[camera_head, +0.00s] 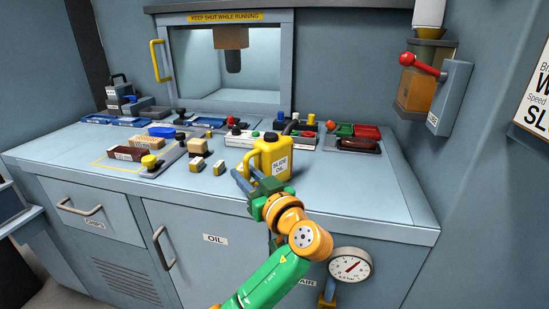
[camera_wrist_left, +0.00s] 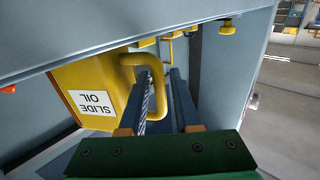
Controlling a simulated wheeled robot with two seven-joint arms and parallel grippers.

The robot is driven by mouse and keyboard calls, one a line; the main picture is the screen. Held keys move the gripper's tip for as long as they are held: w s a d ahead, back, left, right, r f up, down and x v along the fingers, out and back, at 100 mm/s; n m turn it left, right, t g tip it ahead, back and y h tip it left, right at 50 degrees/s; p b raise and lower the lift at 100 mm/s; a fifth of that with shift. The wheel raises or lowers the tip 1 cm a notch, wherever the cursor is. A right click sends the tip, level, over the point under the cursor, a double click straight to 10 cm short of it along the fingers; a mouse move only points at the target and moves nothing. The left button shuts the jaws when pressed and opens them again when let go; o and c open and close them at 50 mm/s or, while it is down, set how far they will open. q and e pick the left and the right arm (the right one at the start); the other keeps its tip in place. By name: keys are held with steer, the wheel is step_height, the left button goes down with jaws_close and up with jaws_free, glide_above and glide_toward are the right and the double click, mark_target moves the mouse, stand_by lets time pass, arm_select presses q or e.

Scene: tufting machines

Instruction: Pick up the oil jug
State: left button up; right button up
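My left gripper (camera_head: 246,178) is at the jug's handle side, fingers apart. In the left wrist view the gripper (camera_wrist_left: 165,88) has the handle's outer bar at the gap between its fingers; firm contact cannot be seen. My right gripper is out of view.
Small blocks (camera_head: 219,167) stand just left of the jug. Trays (camera_head: 352,144) and a brown brush tray (camera_head: 128,153) lie farther around the bench. A gauge (camera_head: 350,268) and the cabinet front (camera_head: 205,265) are below the edge. A red-knobbed lever (camera_head: 407,59) is on the right wall.

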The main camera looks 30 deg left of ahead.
arm_select(q)
steer(key=x, duration=0.3)
steer(key=shift+w, duration=0.1)
jaws_close()
stand_by(1.2)
